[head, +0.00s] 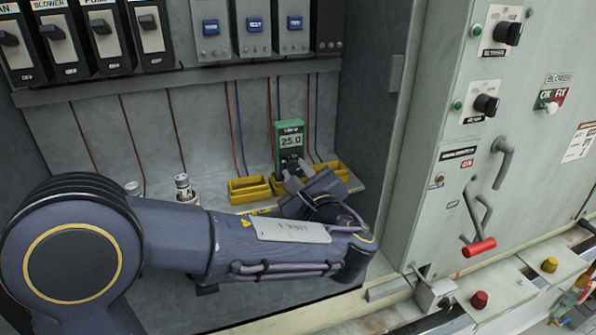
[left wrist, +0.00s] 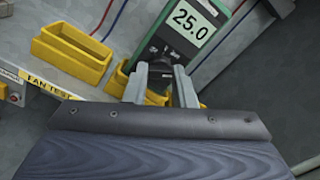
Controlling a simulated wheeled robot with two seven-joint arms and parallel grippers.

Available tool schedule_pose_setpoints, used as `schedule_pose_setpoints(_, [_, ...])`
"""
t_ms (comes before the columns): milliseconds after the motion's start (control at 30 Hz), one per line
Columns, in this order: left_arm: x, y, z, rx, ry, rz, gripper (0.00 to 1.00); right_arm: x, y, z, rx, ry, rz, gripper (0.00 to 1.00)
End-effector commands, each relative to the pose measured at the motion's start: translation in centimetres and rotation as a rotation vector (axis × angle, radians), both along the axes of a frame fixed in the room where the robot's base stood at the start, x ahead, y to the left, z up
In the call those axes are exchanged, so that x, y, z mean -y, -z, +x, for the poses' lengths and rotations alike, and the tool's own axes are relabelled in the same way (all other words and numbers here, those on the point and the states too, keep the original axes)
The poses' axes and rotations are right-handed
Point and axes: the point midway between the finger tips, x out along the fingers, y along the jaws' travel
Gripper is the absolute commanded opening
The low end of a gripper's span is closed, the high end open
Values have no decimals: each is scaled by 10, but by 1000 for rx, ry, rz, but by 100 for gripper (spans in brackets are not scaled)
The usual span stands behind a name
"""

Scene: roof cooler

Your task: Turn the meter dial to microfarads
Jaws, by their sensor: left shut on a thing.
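The green meter (head: 291,140) stands upright at the back of the cabinet shelf. In the left wrist view the two fingers of my left gripper (left wrist: 163,82) reach to the meter's dark lower face and are shut on the dial, whose setting I cannot read. My right gripper is not in view.
Yellow trays (head: 249,189) stand on the shelf beside the meter; one also shows in the left wrist view (left wrist: 72,55). Thin wires run down the back wall. The cabinet side wall (head: 372,110) and a panel with switches and a red handle (head: 479,247) stand to the right.

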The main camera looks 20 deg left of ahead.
Motion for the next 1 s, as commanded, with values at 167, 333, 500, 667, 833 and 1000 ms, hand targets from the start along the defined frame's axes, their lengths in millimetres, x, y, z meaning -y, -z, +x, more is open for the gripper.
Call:
schedule_pose_setpoints(167, [0,1,0,-7,1,7,1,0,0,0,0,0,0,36])
schedule_pose_setpoints(333, [0,1,0,-6,1,6,1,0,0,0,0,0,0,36])
schedule_pose_setpoints(500, [0,1,0,-6,1,6,34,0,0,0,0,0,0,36])
schedule_pose_setpoints(667, [0,1,0,-5,1,6,46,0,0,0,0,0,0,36])
schedule_pose_setpoints(833, [0,0,0,-5,1,5,46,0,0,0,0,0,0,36])
schedule_pose_setpoints(1000, [8,2,-10,-4,4,5,46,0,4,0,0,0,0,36])
